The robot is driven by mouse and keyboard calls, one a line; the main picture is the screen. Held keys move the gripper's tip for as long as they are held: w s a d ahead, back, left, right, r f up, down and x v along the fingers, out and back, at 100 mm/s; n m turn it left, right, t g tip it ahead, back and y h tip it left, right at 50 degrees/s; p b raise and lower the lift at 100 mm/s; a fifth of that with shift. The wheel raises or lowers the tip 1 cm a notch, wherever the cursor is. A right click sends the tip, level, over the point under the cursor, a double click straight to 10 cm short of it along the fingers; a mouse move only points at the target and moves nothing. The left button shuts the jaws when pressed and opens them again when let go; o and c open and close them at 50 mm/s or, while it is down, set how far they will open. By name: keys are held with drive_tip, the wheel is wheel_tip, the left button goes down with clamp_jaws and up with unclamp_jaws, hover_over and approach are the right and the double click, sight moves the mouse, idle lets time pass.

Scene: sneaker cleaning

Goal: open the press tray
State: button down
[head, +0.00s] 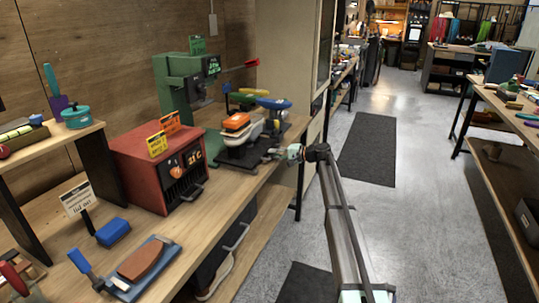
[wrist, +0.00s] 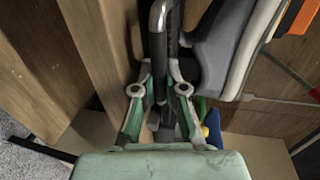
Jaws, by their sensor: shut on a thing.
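The green press (head: 175,85) stands against the wall at the back of the bench. Its dark press tray (head: 235,158) sits in front of it and carries a sneaker (head: 242,134) with an orange item (head: 236,121) on top. My gripper (head: 292,152) is at the tray's right side, by the bench edge. In the wrist view, my gripper (wrist: 160,105) is shut on the tray handle (wrist: 157,45), a dark grey bar running between the fingers. The sneaker's pale sole (wrist: 245,50) shows beside it. The exact finger contact is partly hidden.
A red oven-like box (head: 150,170) with a front handle stands left of the tray. A blue brush (head: 113,232) and a blue board with a brown pad (head: 140,262) lie nearer. The aisle floor (head: 430,230) to the right is open.

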drive_tip(key=c, duration=1.5)
unclamp_jaws()
drive_tip(key=v, duration=1.2)
